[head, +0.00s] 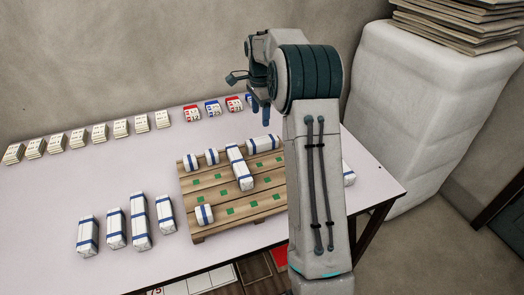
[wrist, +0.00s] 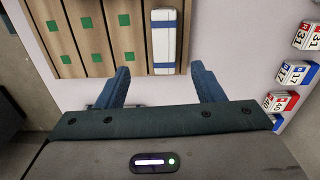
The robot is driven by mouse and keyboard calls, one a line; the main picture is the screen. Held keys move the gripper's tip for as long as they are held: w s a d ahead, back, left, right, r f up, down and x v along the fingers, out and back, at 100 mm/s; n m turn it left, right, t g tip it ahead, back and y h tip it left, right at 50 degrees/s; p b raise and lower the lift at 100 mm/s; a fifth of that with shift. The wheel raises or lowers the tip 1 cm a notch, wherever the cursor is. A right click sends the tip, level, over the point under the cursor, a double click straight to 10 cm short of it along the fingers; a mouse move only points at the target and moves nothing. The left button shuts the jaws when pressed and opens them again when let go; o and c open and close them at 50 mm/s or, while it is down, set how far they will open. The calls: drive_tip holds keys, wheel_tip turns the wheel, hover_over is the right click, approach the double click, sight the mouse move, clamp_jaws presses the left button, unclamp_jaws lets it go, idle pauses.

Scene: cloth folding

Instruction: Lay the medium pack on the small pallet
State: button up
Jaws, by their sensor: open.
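The wooden pallet (head: 190,198) with green squares lies on the table; its corner shows in the wrist view (wrist: 70,68). It carries small white blue-banded packs (head: 204,214), a long one (head: 240,167) and a mid-length one (head: 264,144) at its back edge. A white pack with two blue bands (wrist: 164,45) lies along the pallet's edge in the wrist view, seemingly that mid-length one. My gripper (head: 260,104) is open and empty, above the back right of the pallet. In the wrist view, its fingertips (wrist: 160,68) lie either side of the pack's near end. Contact cannot be told.
Several packs (head: 139,221) of differing lengths lie left of the pallet. Another pack (head: 349,175) is partly hidden behind my arm. Number cards (head: 212,107) line the table's back. A wrapped white stack (head: 425,110) stands at the right. The table's left middle is clear.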

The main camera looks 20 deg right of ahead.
drive_tip(key=s+a+r+n+t, duration=0.1)
drive_tip(key=s+a+r+n, duration=0.25)
drive_tip(key=s, duration=0.45)
drive_tip(key=s+a+r+n, duration=0.3)
drive_tip(key=s+a+n, duration=0.2)
drive_tip(key=s, duration=0.3)
drive_tip(key=s+a+f+n, duration=0.1)
drive_tip(key=s+n, duration=0.3)
drive_tip(key=s, duration=0.5)
drive_tip(key=s+a+f+n+t, duration=0.1)
drive_tip(key=s+a+f+n, duration=0.1)
drive_tip(key=s+n, duration=0.3)
drive_tip(key=s+a, duration=0.1)
drive_tip(key=s, duration=0.3)
drive_tip(key=shift+s+a+f, duration=0.15)
drive_tip(key=shift+s+f, duration=0.1)
drive_tip(key=shift+f, duration=0.05)
